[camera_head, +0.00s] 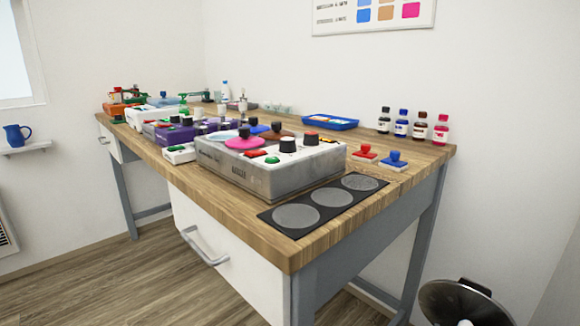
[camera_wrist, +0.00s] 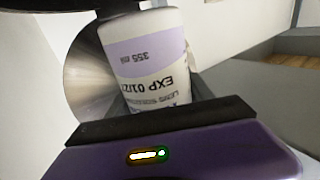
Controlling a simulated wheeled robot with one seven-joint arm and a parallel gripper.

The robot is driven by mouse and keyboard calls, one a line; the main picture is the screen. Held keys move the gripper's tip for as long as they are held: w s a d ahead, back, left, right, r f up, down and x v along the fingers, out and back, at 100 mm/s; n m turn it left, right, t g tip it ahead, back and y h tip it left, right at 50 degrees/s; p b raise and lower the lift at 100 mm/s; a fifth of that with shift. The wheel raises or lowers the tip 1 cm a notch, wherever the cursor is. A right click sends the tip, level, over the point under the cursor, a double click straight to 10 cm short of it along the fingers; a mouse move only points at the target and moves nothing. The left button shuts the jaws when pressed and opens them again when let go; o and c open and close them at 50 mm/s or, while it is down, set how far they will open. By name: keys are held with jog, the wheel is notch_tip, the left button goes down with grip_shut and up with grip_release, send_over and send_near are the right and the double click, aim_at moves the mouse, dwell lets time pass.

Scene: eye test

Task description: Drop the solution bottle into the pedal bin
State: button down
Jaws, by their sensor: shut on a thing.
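The solution bottle (camera_wrist: 148,62) is white with a pale lilac label band and upside-down print reading "EXP" and "355 ml" in the wrist view. My gripper (camera_wrist: 140,75) is shut on it, with a dark finger at the top edge and a dark pad on a purple body below. The pedal bin (camera_head: 440,301) is at the bottom right of the head view, cut off by the frame edge, with a dark round top. A round metallic surface (camera_wrist: 88,75), probably the bin's, shows behind the bottle. How far the bottle is from the bin is unclear.
The wooden workbench (camera_head: 225,195) stands left of the bin, its grey leg (camera_head: 420,240) close by. Devices, stamps and small bottles (camera_head: 420,127) stand on it. A white wall is behind the bin. The floor (camera_head: 130,280) at left is clear.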

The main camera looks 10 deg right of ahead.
jog(key=shift+f, duration=0.4)
jog(key=shift+c, duration=1.5)
grip_release()
jog(key=shift+f, duration=0.1)
jog(key=p+v, duration=0.2)
jog(key=v, duration=0.6)
jog(key=shift+p, duration=0.4)
jog(key=shift+w+d, duration=0.1)
